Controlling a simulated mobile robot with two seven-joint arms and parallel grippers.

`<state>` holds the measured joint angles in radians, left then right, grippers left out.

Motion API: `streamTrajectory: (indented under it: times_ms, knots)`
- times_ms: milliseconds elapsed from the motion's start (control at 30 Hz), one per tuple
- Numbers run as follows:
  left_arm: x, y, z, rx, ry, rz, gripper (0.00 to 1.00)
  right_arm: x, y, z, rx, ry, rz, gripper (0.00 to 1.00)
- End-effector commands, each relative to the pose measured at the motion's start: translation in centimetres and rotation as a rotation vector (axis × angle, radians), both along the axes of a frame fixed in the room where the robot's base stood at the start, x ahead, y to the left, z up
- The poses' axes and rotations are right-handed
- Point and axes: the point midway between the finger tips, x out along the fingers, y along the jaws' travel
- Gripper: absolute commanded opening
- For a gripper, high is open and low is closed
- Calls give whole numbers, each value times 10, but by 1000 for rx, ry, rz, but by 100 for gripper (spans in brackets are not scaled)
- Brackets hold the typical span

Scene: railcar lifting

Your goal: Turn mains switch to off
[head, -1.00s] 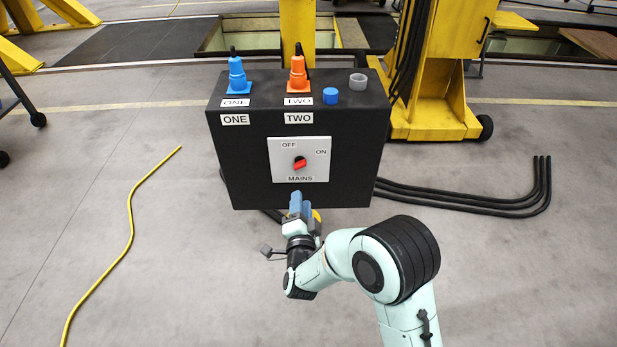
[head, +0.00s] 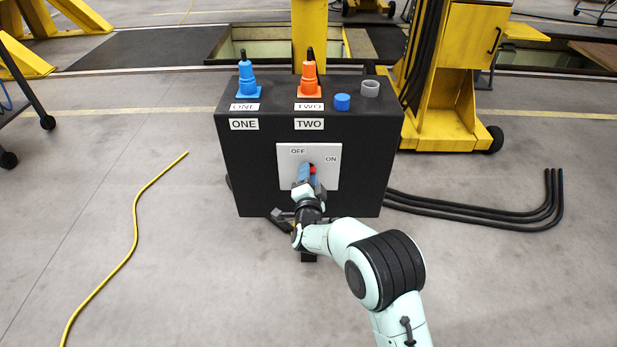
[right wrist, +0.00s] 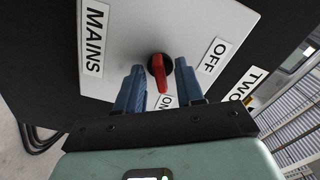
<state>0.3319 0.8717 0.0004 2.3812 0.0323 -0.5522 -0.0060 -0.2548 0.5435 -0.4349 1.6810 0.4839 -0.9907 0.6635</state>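The mains switch is a red knob (head: 312,169) on a white plate (head: 328,178) on the front of a black box (head: 252,175). In the right wrist view the red knob (right wrist: 158,68) has its long axis toward the ON label (right wrist: 166,101), and the OFF label (right wrist: 215,55) is to its right. My right gripper (head: 305,174) is at the plate and partly covers the knob in the head view. In the right wrist view its blue fingers (right wrist: 159,75) are apart, one on each side of the knob, with no clear contact. My left gripper is out of view.
Black cables (head: 480,207) lie to the right, beside a yellow lifting column (head: 450,110). A yellow cable (head: 135,235) lies left.

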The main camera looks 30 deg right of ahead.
Motion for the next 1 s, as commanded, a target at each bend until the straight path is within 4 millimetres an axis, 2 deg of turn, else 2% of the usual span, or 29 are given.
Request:
streamTrajectory:
  times_ms: [167, 200, 267, 300, 667, 1000]
  knots:
    - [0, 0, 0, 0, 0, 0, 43, 0, 0, 0, 0, 0, 0, 37]
    - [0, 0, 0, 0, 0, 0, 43, 0, 0, 0, 0, 0, 0, 24]
    - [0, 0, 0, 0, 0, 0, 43, 0, 0, 0, 0, 0, 0, 5]
    - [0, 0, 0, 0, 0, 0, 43, 0, 0, 0, 0, 0, 0, 0]
    - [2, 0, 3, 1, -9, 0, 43, 0, 0, 0, -26, 16, 0, 0]
    - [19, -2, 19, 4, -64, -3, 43, 0, 0, 1, -201, 123, 0, 0]
